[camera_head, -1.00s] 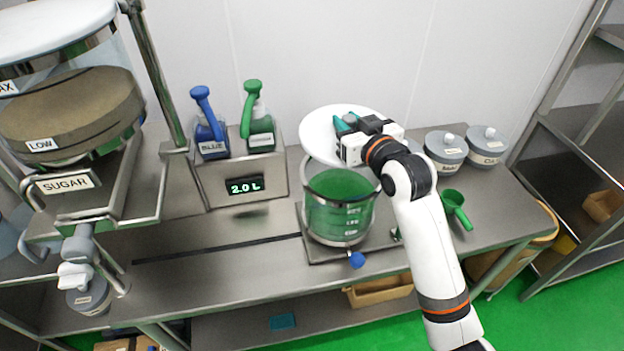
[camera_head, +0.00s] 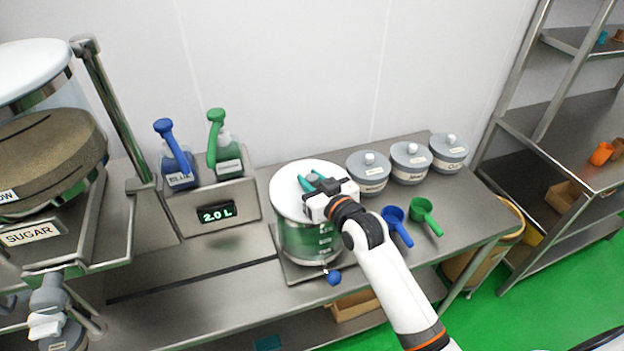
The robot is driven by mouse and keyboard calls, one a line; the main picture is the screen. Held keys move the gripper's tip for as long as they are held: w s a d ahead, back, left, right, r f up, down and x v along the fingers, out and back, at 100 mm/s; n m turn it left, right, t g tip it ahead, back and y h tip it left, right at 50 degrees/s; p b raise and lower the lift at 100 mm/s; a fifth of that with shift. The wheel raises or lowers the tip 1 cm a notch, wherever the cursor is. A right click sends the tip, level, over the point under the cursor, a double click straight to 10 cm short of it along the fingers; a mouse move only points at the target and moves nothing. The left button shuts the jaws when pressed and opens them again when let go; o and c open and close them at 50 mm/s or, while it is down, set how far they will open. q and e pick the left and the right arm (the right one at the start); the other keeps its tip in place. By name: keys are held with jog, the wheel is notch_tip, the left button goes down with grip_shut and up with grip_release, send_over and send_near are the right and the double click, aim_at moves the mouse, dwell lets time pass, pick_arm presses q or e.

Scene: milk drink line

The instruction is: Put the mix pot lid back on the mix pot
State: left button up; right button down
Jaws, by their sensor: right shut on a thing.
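The mix pot (camera_head: 305,243) is a clear vessel with green liquid and white markings, standing on a metal plate. The white round mix pot lid (camera_head: 288,196) is over the pot's top and covers the opening in this view. I cannot tell whether it rests fully on the rim. My right gripper (camera_head: 316,187) is shut on the lid at its top, with teal fingertips, and hides the lid's right part. My left gripper is not in view.
Blue (camera_head: 176,166) and green (camera_head: 225,155) pump bottles stand behind a 2.0 L display (camera_head: 216,213). Lidded grey jars (camera_head: 368,174) stand right of the pot. A blue scoop (camera_head: 397,226) and a green scoop (camera_head: 425,215) lie on the steel table. The sugar dispenser (camera_head: 40,234) is at left.

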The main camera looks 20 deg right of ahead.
jog(key=shift+f, duration=0.1)
jog(key=c, duration=1.2)
grip_release()
jog(key=shift+o, duration=0.2)
jog(key=shift+s, duration=0.3)
jog(key=b+v, duration=0.3)
jog(key=v, duration=0.8)
jog(key=shift+s, duration=0.25)
jog(key=shift+d, duration=0.1)
